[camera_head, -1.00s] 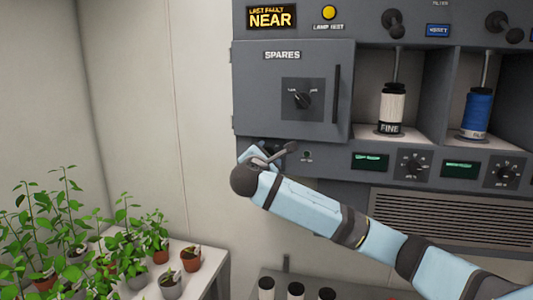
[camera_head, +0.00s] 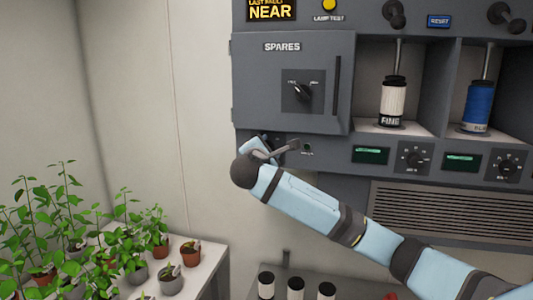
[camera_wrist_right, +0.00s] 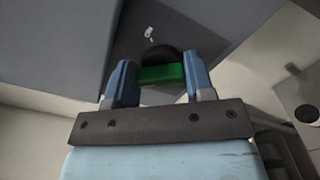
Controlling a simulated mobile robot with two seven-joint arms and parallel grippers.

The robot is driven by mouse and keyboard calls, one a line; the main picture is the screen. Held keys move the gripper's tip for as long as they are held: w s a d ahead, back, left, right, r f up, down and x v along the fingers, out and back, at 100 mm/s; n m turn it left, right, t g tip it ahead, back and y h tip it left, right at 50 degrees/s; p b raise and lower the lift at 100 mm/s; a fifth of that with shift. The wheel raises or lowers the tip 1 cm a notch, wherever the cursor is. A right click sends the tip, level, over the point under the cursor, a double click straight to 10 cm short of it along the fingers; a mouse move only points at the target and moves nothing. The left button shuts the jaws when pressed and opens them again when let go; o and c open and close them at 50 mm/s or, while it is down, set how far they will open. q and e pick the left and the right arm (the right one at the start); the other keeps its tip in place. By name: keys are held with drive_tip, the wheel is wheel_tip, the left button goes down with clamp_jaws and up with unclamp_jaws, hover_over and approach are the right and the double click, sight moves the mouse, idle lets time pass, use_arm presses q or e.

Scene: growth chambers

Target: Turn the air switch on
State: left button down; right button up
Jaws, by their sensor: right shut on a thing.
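My right gripper (camera_head: 260,146) is at the lower left of the grey panel, just below the SPARES door. In the right wrist view, my right gripper's two blue fingers (camera_wrist_right: 161,78) are shut on a green piece (camera_wrist_right: 161,75) with a dark round part behind it, close to a dark panel face. This appears to be the air switch handle. In the head view, the switch is mostly hidden behind my gripper and wrist. A grey lever-like piece (camera_head: 285,149) sticks out to the right there; I cannot tell what it belongs to. My left gripper is not in view.
The SPARES door (camera_head: 315,110) with a dark knob (camera_head: 303,91) is just above my gripper. White and blue spools (camera_head: 393,100) stand in bays. Potted plants (camera_head: 75,235) fill the lower left. Free wall lies left of the panel.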

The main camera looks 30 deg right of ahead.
use_arm(q)
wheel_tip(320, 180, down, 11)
drive_tip(key=b, duration=1)
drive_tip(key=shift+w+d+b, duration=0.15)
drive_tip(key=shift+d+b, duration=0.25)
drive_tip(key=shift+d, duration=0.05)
use_arm(e)
drive_tip(key=m, duration=1)
drive_tip(key=f+m, duration=0.1)
drive_tip(key=m, duration=0.5)
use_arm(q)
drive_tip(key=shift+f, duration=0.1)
use_arm(e)
drive_tip(key=o, duration=0.6)
drive_tip(key=shift+r, duration=0.1)
drive_tip(key=shift+o, duration=0.2)
drive_tip(key=shift+a, duration=0.1)
